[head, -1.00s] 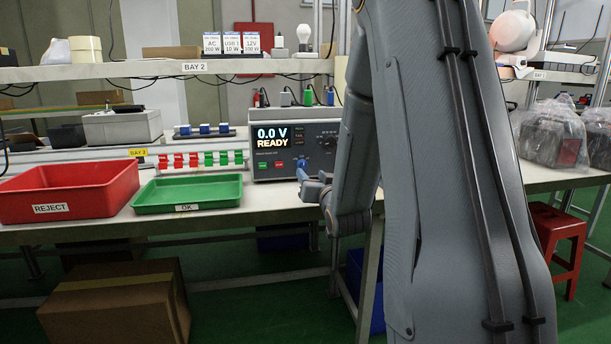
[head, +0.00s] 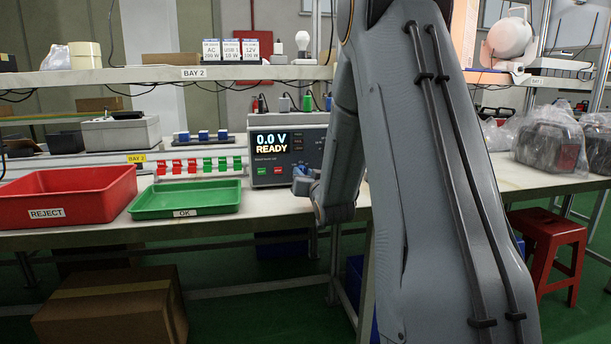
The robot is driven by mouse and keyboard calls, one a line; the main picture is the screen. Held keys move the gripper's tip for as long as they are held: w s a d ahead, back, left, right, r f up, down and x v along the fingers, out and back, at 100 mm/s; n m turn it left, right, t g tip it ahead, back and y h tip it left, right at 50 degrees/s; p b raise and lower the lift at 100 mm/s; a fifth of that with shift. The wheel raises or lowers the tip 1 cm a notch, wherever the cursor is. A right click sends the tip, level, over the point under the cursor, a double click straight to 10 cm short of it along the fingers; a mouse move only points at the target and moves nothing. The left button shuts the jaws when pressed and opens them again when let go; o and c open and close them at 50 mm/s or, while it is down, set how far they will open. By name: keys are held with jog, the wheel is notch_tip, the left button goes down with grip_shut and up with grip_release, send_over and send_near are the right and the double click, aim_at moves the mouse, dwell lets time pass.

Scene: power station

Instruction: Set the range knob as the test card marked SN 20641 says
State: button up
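The grey test unit (head: 258,149) stands on the bench, its display reading 0.0 V READY. My arm covers the right part of its front, and the range knob is not clearly visible. Three white cards stand on the shelf above: AC 200 W (head: 212,51), USB 10 W (head: 231,51) and 12V 100 W (head: 251,51). Their small top print is too small to read, so I cannot tell which is SN 20641. My gripper (head: 303,184) is low in front of the unit's lower right side, partly hidden by my arm. Its fingers cannot be made out clearly.
A red REJECT bin (head: 105,197) and a green OK tray (head: 190,206) sit on the bench left of the unit. Red and green switches (head: 200,166) line the strip behind them. Bagged items (head: 547,143) lie at right. A red stool (head: 548,240) stands below.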

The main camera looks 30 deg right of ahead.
jog(key=c, duration=0.4)
jog(key=shift+d, duration=0.2)
jog(key=shift+c, duration=0.4)
jog(key=shift+a, duration=0.2)
jog(key=n, duration=0.4)
jog(key=shift+r, duration=0.1)
jog(key=shift+n+g, duration=0.3)
jog(key=shift+n, duration=2.1)
jog(key=o, duration=1)
jog(key=shift+o, duration=0.2)
